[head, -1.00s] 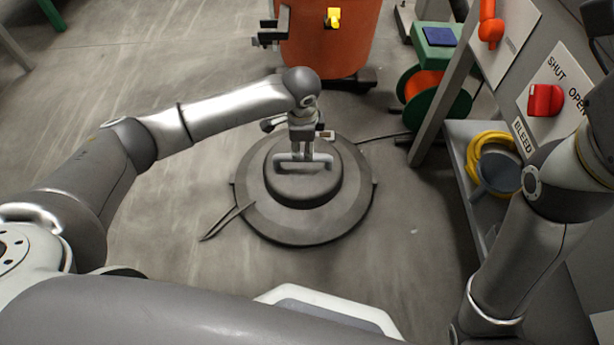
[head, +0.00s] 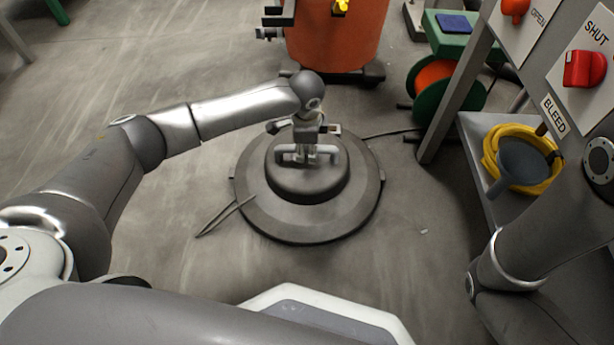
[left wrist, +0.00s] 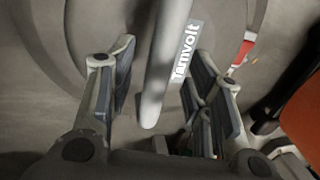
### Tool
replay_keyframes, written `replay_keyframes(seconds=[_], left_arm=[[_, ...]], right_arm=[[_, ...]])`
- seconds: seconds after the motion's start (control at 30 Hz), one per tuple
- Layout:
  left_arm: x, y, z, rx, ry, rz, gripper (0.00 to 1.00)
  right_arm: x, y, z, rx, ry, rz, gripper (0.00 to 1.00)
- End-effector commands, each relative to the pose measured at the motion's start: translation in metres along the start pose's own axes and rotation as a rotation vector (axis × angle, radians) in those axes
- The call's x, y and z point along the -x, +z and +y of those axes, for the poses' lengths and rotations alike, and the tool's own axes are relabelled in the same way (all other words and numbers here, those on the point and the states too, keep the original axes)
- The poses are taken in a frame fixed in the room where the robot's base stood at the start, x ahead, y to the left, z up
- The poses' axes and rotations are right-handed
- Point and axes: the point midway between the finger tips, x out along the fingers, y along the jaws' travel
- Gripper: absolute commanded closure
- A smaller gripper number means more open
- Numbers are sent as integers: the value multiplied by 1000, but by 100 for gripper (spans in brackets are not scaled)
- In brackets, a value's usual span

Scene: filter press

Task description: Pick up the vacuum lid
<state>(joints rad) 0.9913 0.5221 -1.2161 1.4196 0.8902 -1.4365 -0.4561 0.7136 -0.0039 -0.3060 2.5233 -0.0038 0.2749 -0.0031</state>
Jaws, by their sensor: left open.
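The vacuum lid (head: 262,205) is a wide round grey disc with a raised centre and a light grey bar handle (head: 291,153) on top. It lies in the middle of the floor in the head view. My left gripper (head: 314,160) is over the lid's centre, pointing down at the handle. In the left wrist view its fingers (left wrist: 165,95) are open, with the handle (left wrist: 163,70) running between them and gaps on both sides. A label with letters ending in "mvolt" shows beside the handle. My right gripper is out of view; only part of my right arm shows.
An orange drum (head: 335,45) on a wheeled base stands behind the lid. A green and orange reel (head: 436,92) and a shelf with a yellow hose (head: 535,184) and a dark funnel (head: 522,163) are at right.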

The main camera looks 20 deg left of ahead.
Motion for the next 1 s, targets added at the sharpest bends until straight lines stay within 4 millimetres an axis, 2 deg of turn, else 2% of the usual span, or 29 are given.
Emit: replay_keyframes(seconds=[0.03,0.1,0.2,0.3,1.0], left_arm=[[-13,0,1,0,0,0,54],[-20,0,1,0,0,1,54],[-24,0,0,0,-1,0,54],[-23,0,0,0,-1,0,54],[-24,0,0,0,0,0,54]], right_arm=[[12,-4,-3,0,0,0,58],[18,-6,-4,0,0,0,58],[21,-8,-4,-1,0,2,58],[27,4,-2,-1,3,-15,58],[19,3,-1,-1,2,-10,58]])
